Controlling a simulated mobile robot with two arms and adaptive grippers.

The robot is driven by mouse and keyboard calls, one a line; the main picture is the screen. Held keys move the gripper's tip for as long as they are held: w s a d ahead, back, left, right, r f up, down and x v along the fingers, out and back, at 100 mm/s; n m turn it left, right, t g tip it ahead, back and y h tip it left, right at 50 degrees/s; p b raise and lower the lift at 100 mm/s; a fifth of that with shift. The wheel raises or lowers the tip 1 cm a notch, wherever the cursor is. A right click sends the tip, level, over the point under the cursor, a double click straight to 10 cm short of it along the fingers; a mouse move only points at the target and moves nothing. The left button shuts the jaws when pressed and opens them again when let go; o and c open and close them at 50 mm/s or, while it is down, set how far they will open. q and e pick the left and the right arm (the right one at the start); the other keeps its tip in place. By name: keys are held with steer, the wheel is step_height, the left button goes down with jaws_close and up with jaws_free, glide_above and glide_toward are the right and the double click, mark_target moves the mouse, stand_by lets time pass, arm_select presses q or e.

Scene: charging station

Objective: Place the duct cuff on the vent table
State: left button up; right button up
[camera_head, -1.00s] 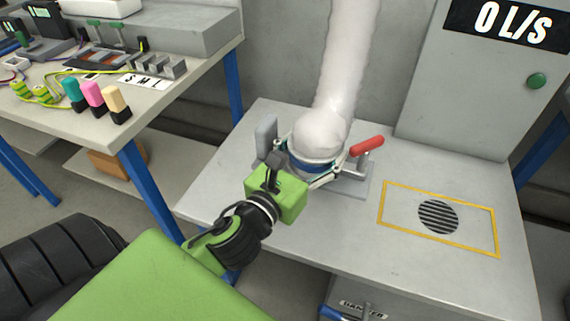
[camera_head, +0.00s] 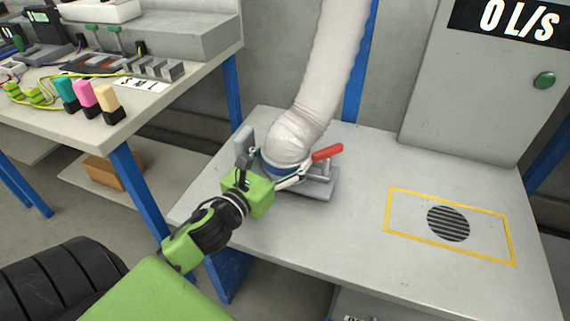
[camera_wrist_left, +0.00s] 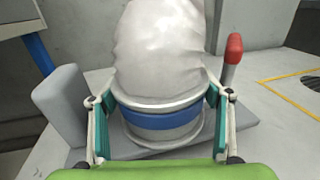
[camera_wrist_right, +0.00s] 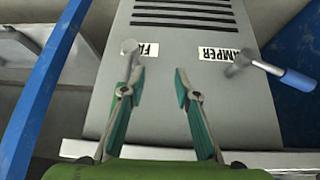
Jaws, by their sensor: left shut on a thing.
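The duct cuff (camera_head: 285,166), a pale collar with a blue band, is on the end of the white hose (camera_head: 320,85). My left gripper (camera_head: 275,171) is shut on it, one finger on each side; the left wrist view shows the cuff (camera_wrist_left: 160,122) between the fingers. The cuff is at a grey clamp (camera_head: 318,185) with a red handle (camera_head: 327,153), on the left part of the vent table (camera_head: 330,245). I cannot tell if the clamp grips it. My right gripper (camera_wrist_right: 160,75) is open and empty, before a grey panel.
A yellow rectangle (camera_head: 388,212) surrounds a round vent grille (camera_head: 448,223) on the clear right part of the table. A grey cabinet (camera_head: 470,105) with a "0 L/S" display stands behind. A workbench (camera_head: 60,135) with coloured plugs is at left.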

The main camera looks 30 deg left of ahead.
arm_select(q)
step_height(320, 180, down, 2)
steer(key=shift+f+b, duration=0.1)
steer(key=shift+b, duration=0.35)
arm_select(e)
steer(key=w+a+r+t, duration=0.2)
steer(key=w+r+t, duration=0.1)
steer(key=w, duration=0.3)
steer(key=shift+r+y, duration=0.4)
steer(key=shift+r, duration=0.15)
arm_select(q)
steer(key=shift+f, duration=0.1)
arm_select(e)
steer(key=shift+w+a+t, duration=0.1)
steer(key=shift+t, duration=0.2)
arm_select(q)
steer(key=o, duration=1.3)
steer(key=shift+o, duration=0.2)
arm_select(e)
steer(key=shift+w+r, duration=0.1)
steer(key=shift+r, duration=0.05)
